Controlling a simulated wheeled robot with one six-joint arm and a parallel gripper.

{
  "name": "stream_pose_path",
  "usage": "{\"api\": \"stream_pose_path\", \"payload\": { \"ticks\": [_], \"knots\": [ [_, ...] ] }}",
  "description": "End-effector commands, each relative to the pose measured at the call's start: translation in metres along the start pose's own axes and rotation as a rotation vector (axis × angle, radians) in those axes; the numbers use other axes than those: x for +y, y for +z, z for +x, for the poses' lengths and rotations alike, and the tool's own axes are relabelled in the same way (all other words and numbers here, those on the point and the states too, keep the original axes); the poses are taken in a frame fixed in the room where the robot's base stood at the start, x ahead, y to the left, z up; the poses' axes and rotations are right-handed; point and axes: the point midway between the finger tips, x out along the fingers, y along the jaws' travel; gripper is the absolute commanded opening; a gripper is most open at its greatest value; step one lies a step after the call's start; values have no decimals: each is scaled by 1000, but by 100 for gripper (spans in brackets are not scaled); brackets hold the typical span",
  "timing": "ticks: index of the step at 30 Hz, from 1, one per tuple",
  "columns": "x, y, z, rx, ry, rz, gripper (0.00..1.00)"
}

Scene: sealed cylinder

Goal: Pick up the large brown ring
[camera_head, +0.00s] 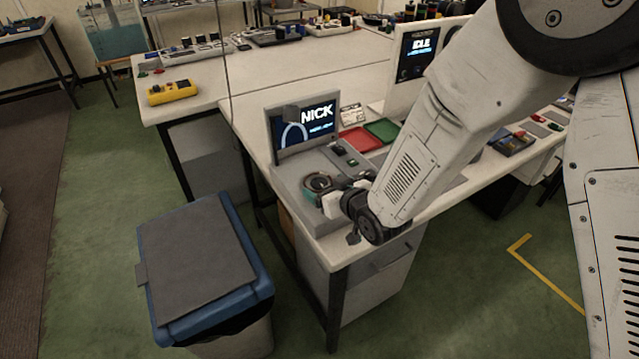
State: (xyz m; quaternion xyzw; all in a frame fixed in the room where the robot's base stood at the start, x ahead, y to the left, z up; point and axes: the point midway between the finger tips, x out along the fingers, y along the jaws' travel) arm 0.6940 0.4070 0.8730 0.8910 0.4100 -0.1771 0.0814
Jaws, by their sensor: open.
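A ring-shaped part with a brown and dark rim (318,183) sits on the grey machine (290,184) at the near corner of the white bench. It is small in the picture, and its right side is close to or behind my gripper. My gripper (328,197) is at the end of my arm, low beside the ring on its right. The gripper is open. I cannot tell whether a finger touches the ring or reaches around it.
A screen reading "NICK" (305,128) stands behind the ring. Red (360,140) and green (382,130) trays lie to the right. A blue-rimmed bin with a grey lid (195,258) stands left of the bench.

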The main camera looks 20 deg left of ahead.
Motion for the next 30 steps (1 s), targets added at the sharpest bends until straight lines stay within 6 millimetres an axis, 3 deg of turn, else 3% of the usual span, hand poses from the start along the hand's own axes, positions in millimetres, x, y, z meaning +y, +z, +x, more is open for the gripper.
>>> {"api": "stream_pose_path", "payload": {
  "ticks": [6, 11, 23, 30],
  "knots": [
    [0, 0, 0, 0, 0, 0, 79],
    [0, 0, 0, -1, 0, 0, 37],
    [0, -1, 0, 0, 0, 0, 32],
    [0, -15, -6, 2, 0, 0, 32]
  ]
}}
